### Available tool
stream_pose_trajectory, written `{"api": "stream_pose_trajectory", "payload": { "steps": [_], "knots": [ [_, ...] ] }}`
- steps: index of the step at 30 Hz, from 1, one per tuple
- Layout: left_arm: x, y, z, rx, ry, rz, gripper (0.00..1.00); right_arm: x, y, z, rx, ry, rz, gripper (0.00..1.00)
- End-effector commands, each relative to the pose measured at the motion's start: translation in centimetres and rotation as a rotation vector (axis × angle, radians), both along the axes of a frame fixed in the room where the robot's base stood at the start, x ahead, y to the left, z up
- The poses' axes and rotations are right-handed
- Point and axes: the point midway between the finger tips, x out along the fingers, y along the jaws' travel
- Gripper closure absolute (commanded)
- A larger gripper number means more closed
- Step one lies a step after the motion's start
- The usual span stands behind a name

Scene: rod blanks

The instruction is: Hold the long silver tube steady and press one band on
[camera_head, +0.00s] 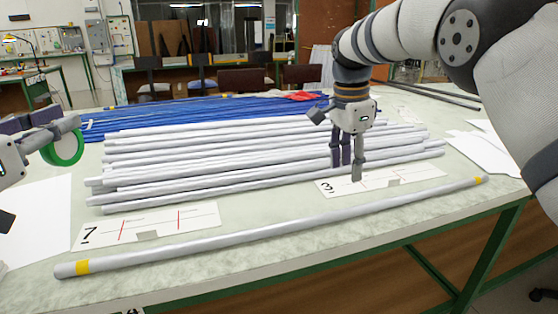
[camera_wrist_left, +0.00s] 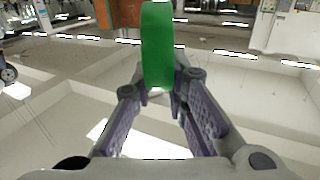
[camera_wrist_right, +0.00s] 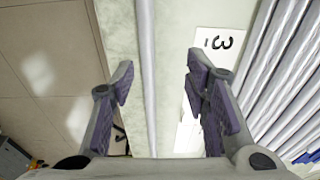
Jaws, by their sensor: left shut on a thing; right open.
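The long silver tube (camera_head: 270,232) lies along the front of the table, with a yellow band near each end. In the right wrist view the tube (camera_wrist_right: 147,70) runs between the spread fingers, apart from them. My right gripper (camera_head: 347,172) is open and empty above the table beside the card marked 3, behind the tube. My left gripper (camera_wrist_left: 160,88) is shut on a green ring-shaped band (camera_wrist_left: 157,45), probably a tape roll. The green band (camera_head: 64,148) also shows in the head view, held up at the far left, away from the tube.
Several silver tubes (camera_head: 230,165) lie in a pile behind, with blue rods (camera_head: 210,108) further back. A card marked 7 (camera_head: 150,226) and a card marked 3 (camera_head: 383,180) lie between pile and tube. White papers (camera_head: 485,152) lie right. The table's front edge is close to the tube.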

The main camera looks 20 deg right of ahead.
Motion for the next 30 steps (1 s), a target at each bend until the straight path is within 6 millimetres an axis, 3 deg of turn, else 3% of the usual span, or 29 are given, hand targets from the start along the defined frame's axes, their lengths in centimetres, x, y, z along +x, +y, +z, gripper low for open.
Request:
{"api": "stream_pose_trajectory", "payload": {
  "steps": [1, 3, 7, 11, 21, 25, 30],
  "knots": [
    [0.0, 0.0, 0.0, 0.0, 0.0, 0.0, 1.0, -0.3, 2.2, 0.6, 0.032, 0.009, 0.003, 0.58],
    [0.0, 0.0, 0.0, 0.0, 0.0, 0.0, 1.0, -0.8, 4.8, 1.2, 0.073, 0.025, 0.005, 0.58],
    [0.0, 0.0, 0.0, 0.0, 0.0, 0.0, 1.0, -1.4, 7.3, 1.7, 0.111, 0.045, 0.007, 0.58],
    [0.0, 0.0, 0.0, 0.0, 0.0, 0.0, 1.0, -1.5, 7.7, 0.3, 0.118, 0.053, 0.005, 0.58],
    [0.0, 0.0, 0.0, 0.0, 0.0, 0.0, 1.0, -1.5, 7.6, -7.6, 0.116, 0.05, 0.007, 0.58],
    [0.0, 0.0, 0.0, 0.0, 0.0, 0.0, 1.0, -1.4, 7.5, -9.4, 0.115, 0.049, 0.007, 0.58],
    [0.0, 0.0, 0.0, 0.0, 0.0, 0.0, 1.0, -1.4, 7.5, -10.2, 0.114, 0.045, 0.007, 0.58]
  ]
}}
